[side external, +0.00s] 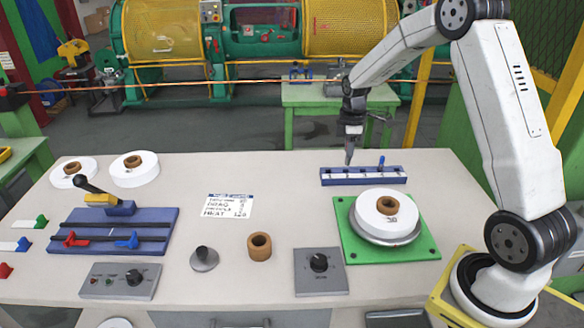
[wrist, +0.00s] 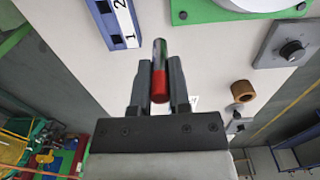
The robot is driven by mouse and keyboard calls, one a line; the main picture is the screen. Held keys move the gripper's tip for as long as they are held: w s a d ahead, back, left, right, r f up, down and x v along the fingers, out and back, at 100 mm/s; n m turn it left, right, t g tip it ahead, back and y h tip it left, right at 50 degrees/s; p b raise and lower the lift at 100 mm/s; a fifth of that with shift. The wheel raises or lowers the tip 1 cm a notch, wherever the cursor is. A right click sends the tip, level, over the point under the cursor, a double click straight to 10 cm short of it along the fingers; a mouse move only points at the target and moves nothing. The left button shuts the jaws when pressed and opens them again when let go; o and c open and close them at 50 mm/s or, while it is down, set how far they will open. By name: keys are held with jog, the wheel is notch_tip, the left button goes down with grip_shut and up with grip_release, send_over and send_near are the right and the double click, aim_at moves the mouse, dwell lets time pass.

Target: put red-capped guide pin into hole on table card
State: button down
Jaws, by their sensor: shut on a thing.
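The guide pin (wrist: 159,70) has a silver shaft and a red cap (wrist: 159,88). My gripper (wrist: 158,75) is shut on it, with one finger on each side and the silver end pointing away from the wrist. In the wrist view the block (wrist: 112,22) is at the upper left, with labels 1 and 2 showing. The table card (side external: 229,205) lies mid-table; its writing is mostly too small to read.
A blue-topped pin (side external: 381,160) stands in the block's right part. A white spool (side external: 383,213) on a green plate (side external: 420,245) is just in front. A brown ring (side external: 259,246), a grey knob box (side external: 320,271) and a blue slide fixture (side external: 113,232) stand nearer the front.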

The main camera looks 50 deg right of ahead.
jog(key=shift+s+a+r, duration=0.3)
jog(key=shift+s+r, duration=0.05)
jog(key=shift+s, duration=0.4)
jog(key=shift+s+a+r, duration=0.25)
jog(key=shift+s+r, duration=0.1)
jog(key=shift+s, duration=0.4)
jog(key=shift+s+a+r, duration=0.3)
jog(key=shift+s+r, duration=0.05)
jog(key=shift+s, duration=0.4)
jog(key=s+d+m, duration=0.4)
jog(key=s+d, duration=0.2)
jog(key=s, duration=0.1)
jog(key=shift+r+m, duration=0.2)
jog(key=shift+m, duration=0.1)
jog(key=shift+w, duration=0.1)
jog(key=w+d+f, duration=0.2)
jog(key=w, duration=0.1)
jog(key=w+d+f, duration=0.2)
jog(key=w+f, duration=0.1)
jog(key=w, duration=0.1)
jog(key=w+d+f, duration=0.2)
jog(key=w+f, duration=0.1)
jog(key=shift+w, duration=0.25)
jog(key=shift+w+d+f, duration=0.35)
jog(key=shift+w+f, duration=0.15)
jog(key=shift+f, duration=0.2)
